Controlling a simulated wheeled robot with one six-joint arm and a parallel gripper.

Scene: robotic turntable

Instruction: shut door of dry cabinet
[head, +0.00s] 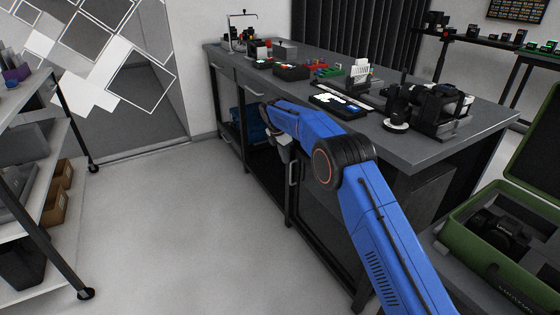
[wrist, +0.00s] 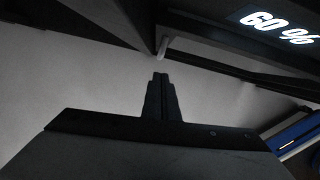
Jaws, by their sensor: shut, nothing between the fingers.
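The dry cabinet (head: 320,215) is the dark lower part of the long grey workbench, with framed fronts and upright handles. One front bay beside my forearm stands open, with a dark inside and blue items (head: 250,125) in it. My arm reaches to this bay, and its wrist hides part of the front there. I cannot clearly tell the open door's edge from the frame. In the wrist view my gripper (wrist: 160,80) is shut and empty, with its fingertips over pale floor. A lit "60 %" display (wrist: 275,27) on a dark panel is at upper right.
Trays, parts and a black device (head: 440,108) stand on the worktop (head: 300,95). A wheeled shelf (head: 45,180) stands at left, and an open green case (head: 500,240) at lower right. The floor (head: 160,220) between the shelf and the bench is clear.

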